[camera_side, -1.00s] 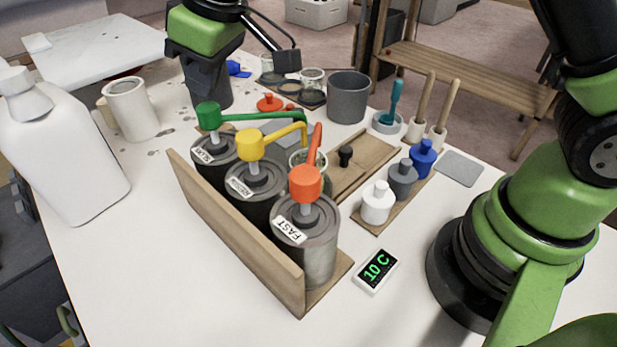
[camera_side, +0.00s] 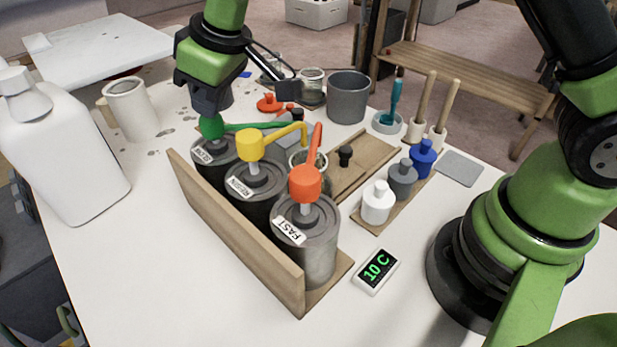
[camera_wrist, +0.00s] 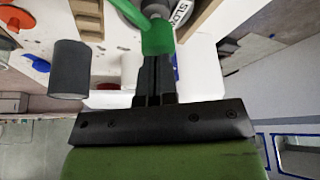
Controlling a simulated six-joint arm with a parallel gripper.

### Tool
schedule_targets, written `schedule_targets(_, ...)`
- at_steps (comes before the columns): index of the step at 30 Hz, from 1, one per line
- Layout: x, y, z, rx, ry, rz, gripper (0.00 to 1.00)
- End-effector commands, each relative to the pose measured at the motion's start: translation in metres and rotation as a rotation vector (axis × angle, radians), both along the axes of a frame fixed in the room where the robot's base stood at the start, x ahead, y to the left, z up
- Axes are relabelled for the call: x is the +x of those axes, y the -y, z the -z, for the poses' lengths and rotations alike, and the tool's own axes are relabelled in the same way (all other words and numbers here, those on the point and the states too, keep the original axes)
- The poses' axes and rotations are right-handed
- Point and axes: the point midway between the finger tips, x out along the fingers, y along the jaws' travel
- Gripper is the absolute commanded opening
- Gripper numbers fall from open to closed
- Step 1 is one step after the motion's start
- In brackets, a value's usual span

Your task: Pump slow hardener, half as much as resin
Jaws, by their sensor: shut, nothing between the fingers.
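The slow hardener can (camera_side: 212,166), labelled SLOW, stands at the far end of a wooden rack, with a green pump head (camera_side: 212,127) and a green spout (camera_side: 255,125). My gripper (camera_side: 208,112) is shut and empty, right at the top of the green head; it looks to be touching it. In the wrist view my shut fingers (camera_wrist: 155,62) point at the green head (camera_wrist: 158,38). The resin can (camera_side: 262,190) has a yellow pump head (camera_side: 250,145). The fast can (camera_side: 308,245) has an orange head (camera_side: 305,183). A clear cup (camera_side: 303,160) stands under the spouts, partly hidden.
A wooden rack wall (camera_side: 235,235) runs along the cans. A big white jug (camera_side: 60,150) and a white mug (camera_side: 130,108) stand left. A grey cup (camera_side: 348,97), small bottles (camera_side: 377,202) and a 10 C display (camera_side: 377,271) lie right.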

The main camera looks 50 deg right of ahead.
Motion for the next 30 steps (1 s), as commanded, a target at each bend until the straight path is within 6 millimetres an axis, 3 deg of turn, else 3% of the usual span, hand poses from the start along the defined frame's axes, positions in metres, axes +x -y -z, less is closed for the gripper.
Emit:
schedule_targets(13, -0.001, 0.0, 0.008, -0.001, -0.004, 0.001, 0.0)
schedule_targets(30, 0.0, 0.0, -0.026, -0.001, -0.001, 0.0, 0.0)
